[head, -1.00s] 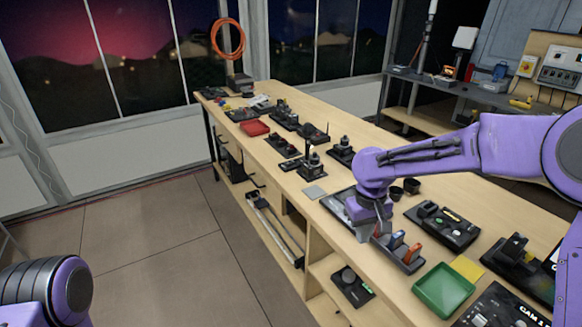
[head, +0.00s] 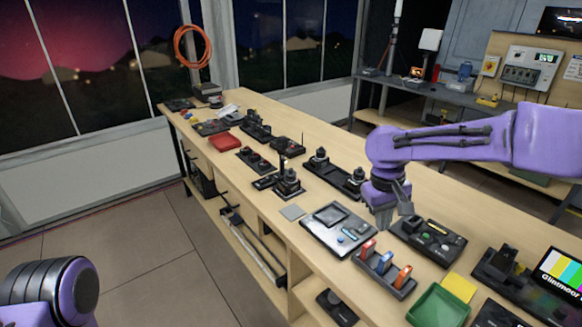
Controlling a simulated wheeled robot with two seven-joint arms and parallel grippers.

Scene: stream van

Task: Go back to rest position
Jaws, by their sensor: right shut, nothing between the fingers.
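My right gripper (head: 388,222) hangs over the long wooden workbench (head: 300,150), its fingers pointing down and shut with nothing between them. It is just behind a grey panel with a dark screen (head: 338,229) and a dark rack holding red, blue and orange pieces (head: 384,270). Whether the fingertips touch anything below I cannot tell. My right arm reaches in from the right, above the bench. Only a rounded part of my left arm shows at the lower left; the left gripper is out of view.
A green tray (head: 439,306) and a yellow pad (head: 459,287) lie near the bench's front right. A black control box (head: 428,240) sits right of the gripper. A red tray (head: 226,142) is farther off. A monitor (head: 561,275) stands at the right. Floor left of the bench is clear.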

